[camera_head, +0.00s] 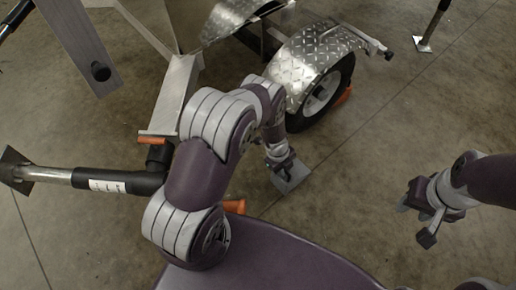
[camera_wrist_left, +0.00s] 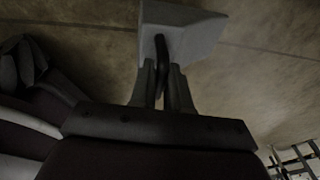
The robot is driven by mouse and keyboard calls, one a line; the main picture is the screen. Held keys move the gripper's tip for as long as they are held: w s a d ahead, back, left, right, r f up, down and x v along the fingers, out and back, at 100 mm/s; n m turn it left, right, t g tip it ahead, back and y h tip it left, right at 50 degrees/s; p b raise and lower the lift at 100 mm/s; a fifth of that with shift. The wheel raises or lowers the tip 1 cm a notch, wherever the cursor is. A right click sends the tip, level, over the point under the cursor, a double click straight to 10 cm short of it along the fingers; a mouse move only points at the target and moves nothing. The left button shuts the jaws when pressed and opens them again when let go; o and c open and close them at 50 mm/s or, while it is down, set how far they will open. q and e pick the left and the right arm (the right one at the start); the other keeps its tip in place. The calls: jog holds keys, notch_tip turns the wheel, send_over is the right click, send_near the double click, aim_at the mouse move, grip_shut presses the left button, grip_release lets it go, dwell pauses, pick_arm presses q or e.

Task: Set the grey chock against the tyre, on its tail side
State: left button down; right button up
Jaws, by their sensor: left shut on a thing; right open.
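The grey chock (camera_head: 292,176) is close to the floor, on the near side of the tyre (camera_head: 322,100) and apart from it in the picture. My left gripper (camera_head: 281,160) is shut on the chock's dark handle. In the left wrist view the chock (camera_wrist_left: 195,32) shows as a pale grey block beyond the fingers (camera_wrist_left: 162,88), with the handle between them. I cannot tell whether the chock touches the floor. The tyre stands under a diamond-plate fender, and my left arm hides some of the area beside it. My right gripper (camera_head: 421,218) is open and empty at the right.
An orange piece (camera_head: 344,96) lies against the right side of the tyre. The fender (camera_head: 318,58) overhangs the tyre. Trailer frame and a leg (camera_head: 174,95) stand at the left, with a black-sleeved jack (camera_head: 110,181). Another orange piece (camera_head: 235,206) is near my base. Floor between the grippers is clear.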

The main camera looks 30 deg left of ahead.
pick_arm(q)
jog(key=w+a+f+b, duration=0.1)
jog(key=w+a+b, duration=0.2)
jog(key=a, duration=0.5)
jog(key=w+a+f+b, duration=0.2)
jog(key=w+a+b, duration=0.1)
jog(key=a+b, duration=0.3)
jog(key=shift+w+a+f+b, duration=0.25)
jog(key=shift+w+a+b, duration=0.05)
jog(key=shift+a, duration=0.65)
jog(key=shift+f, duration=0.2)
jog(key=c, duration=1.1)
grip_release()
jog(key=shift+r, duration=0.1)
